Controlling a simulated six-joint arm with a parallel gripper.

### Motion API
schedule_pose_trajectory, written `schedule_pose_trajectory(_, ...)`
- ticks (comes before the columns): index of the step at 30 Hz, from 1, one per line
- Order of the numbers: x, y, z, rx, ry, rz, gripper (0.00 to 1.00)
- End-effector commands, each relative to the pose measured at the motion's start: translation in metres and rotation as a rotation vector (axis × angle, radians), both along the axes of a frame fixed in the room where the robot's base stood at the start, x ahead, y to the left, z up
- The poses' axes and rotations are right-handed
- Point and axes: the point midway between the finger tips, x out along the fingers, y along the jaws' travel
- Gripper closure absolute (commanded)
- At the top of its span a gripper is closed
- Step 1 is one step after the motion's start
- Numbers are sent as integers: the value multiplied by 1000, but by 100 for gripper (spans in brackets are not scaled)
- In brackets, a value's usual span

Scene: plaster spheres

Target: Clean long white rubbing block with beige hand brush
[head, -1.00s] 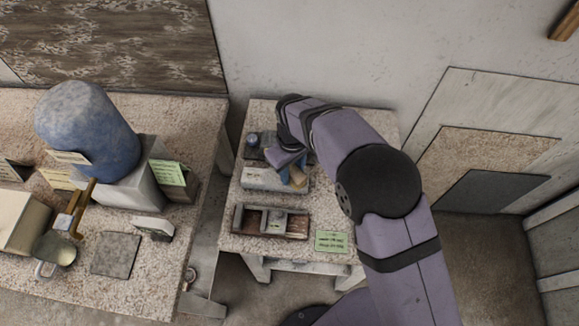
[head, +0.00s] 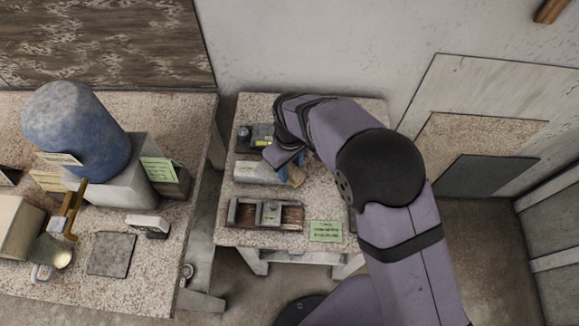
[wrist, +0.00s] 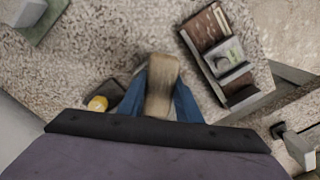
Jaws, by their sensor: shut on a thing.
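My gripper (wrist: 159,108), with blue fingers, is shut on the beige hand brush (wrist: 162,82) in the wrist view. The brush also shows in the head view (head: 296,175), low over the small table at the right end of a long white block (head: 255,173). I take this block for the rubbing block. It lies lengthwise across the table, and its right end is partly hidden by my gripper. I cannot tell whether the brush touches it. In the wrist view I cannot make the block out clearly behind the brush and fingers.
A dark tray with a yellow item (head: 262,142) lies behind the block. A wooden tray (head: 293,217) with grey pieces lies in front, beside a green note (head: 325,231). The table's right side is partly clear. A larger bench (head: 205,220) with a blue drum-like object (head: 75,125) stands left.

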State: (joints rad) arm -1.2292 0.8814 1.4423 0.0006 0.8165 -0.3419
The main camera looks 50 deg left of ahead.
Motion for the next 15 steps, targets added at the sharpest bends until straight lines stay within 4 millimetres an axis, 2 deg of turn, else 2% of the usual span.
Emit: schedule_pose_trajectory(15, 0, 21, 1, 1, 0, 1, 87)
